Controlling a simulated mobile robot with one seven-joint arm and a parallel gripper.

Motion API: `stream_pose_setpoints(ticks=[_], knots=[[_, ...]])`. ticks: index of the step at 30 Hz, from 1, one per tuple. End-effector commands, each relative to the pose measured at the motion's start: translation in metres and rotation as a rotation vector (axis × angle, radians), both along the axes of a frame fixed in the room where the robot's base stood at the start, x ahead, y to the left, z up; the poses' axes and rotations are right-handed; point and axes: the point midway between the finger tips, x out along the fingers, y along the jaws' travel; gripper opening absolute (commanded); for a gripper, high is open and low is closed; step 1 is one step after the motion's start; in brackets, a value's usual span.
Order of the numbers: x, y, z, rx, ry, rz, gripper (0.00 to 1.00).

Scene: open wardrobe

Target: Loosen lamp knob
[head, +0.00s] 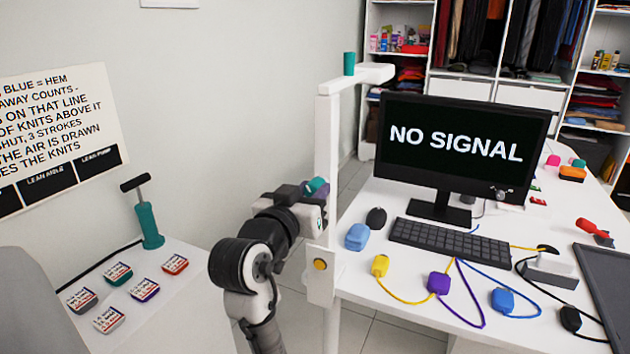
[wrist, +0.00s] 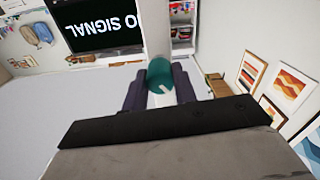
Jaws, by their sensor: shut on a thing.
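A white post (head: 327,150) with a short white arm at its top stands at the near left edge of the desk. A teal cylinder (head: 349,63) sits on that top arm. A second teal knob (head: 315,186) is beside the post at mid height, partly hidden by my gripper (head: 312,191). In the wrist view this knob (wrist: 160,73), with a white mark on its face, sits between the two dark purple fingers of my gripper (wrist: 161,86). The fingers are shut on its sides.
The desk (head: 400,285) holds a monitor (head: 455,145), a keyboard (head: 437,240), a blue block (head: 357,236) and several coloured cables. A side table (head: 185,310) at left holds a teal pump (head: 149,225) and several small labelled tins. A narrow floor gap lies between them.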

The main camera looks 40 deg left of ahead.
Motion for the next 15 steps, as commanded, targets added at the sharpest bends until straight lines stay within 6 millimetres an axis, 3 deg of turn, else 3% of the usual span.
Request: stream_pose_setpoints(ticks=[15], knots=[[0.0001, -0.0005, 0.0020, -0.272, -0.063, -0.001, 0.02]])
